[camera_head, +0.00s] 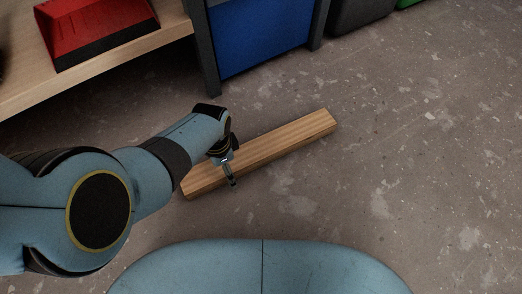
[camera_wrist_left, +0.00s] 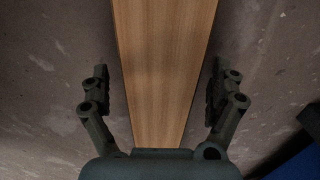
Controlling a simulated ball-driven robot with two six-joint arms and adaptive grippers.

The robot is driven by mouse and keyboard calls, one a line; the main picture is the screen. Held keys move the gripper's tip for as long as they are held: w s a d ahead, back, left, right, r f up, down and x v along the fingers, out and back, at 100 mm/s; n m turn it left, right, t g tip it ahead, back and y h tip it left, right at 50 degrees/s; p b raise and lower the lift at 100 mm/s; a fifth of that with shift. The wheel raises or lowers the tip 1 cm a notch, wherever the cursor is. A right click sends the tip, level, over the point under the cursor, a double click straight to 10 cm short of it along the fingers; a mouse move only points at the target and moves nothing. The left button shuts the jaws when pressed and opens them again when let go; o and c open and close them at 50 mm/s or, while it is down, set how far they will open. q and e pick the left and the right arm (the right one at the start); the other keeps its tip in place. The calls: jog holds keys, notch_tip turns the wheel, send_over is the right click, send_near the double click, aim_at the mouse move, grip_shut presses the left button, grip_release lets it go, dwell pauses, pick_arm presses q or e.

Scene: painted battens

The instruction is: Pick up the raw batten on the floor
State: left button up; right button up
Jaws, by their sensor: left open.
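The raw batten (camera_head: 285,138) is a long bare-wood bar lying on the floor, slanting from lower left to upper right in the head view. My left gripper (camera_head: 230,172) is over the batten, nearer its left end, and hides a part of it. In the left wrist view, the batten (camera_wrist_left: 166,70) runs between the two open fingers of the left gripper (camera_wrist_left: 160,88), with a gap on each side. I cannot tell the exact height of the fingertips over the floor. My right gripper is in neither view.
A wooden-topped bench (camera_head: 120,72) with a red and black object (camera_head: 97,30) stands at upper left. A blue bin (camera_head: 262,38) in a dark frame is behind the batten, with a dark container (camera_head: 360,10) beside it. The grey floor (camera_head: 430,170) at right is free.

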pick_arm(q)
jog(key=c, duration=1.7)
jog(key=shift+w, duration=0.15)
jog(key=shift+c, duration=0.5)
jog(key=shift+r, duration=0.15)
